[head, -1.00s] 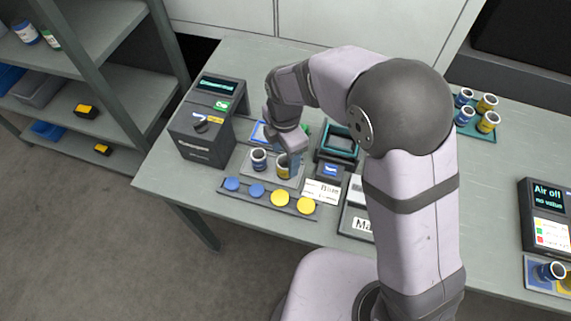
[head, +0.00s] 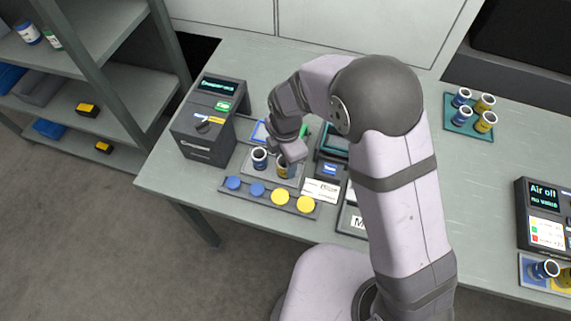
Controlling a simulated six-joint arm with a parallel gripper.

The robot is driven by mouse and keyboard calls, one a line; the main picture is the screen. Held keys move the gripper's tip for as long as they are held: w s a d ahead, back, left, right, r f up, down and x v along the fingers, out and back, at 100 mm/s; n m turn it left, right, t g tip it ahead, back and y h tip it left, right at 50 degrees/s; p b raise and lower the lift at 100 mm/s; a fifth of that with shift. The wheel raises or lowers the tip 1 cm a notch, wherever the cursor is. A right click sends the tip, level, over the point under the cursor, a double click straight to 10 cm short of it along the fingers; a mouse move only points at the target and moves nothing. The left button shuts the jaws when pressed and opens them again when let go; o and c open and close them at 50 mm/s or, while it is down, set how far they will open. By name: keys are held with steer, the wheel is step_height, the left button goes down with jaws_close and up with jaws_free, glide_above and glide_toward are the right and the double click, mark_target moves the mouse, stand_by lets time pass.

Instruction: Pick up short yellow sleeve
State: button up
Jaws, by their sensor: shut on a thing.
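A yellow sleeve (head: 283,171) stands on a small grey plate (head: 247,167) left of centre on the table, its upper part hidden by my gripper. My gripper (head: 286,163) is over this sleeve and shut on it; the fingertips are mostly hidden. A blue sleeve with a white rim (head: 259,158) stands just to the left of it on the same plate. Two yellow sleeves (head: 486,122) stand with two blue ones on a teal tray (head: 455,129) at the right back. I cannot tell from this view how the sleeves compare in height.
A strip with blue and yellow discs (head: 257,190) lies in front of the plate. A dark machine with a screen (head: 208,120) stands at left. Another panel (head: 545,215) is at far right.

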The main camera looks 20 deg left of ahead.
steer(key=shift+r, duration=0.1)
steer(key=shift+r+b, duration=0.8)
steer(key=shift+r, duration=4.5)
steer(key=w+a+f+p, duration=0.1)
steer(key=f+p, duration=0.1)
steer(key=w+f+p, duration=0.1)
steer(key=f+p, duration=0.1)
steer(key=w+a+f+p, duration=0.1)
steer(key=f+p, duration=0.1)
steer(key=f, duration=0.1)
steer(key=shift+w+a+p, duration=0.1)
steer(key=shift+a+p, duration=0.2)
steer(key=shift+a, duration=0.05)
steer(key=w+a, duration=0.3)
steer(key=shift+w+a+f, duration=0.15)
steer(key=shift+w, duration=0.15)
steer(key=w+a+r, duration=0.3)
steer(key=r, duration=0.1)
steer(key=shift+w+a+r, duration=0.2)
steer(key=shift+w+r, duration=0.1)
steer(key=shift+w, duration=0.1)
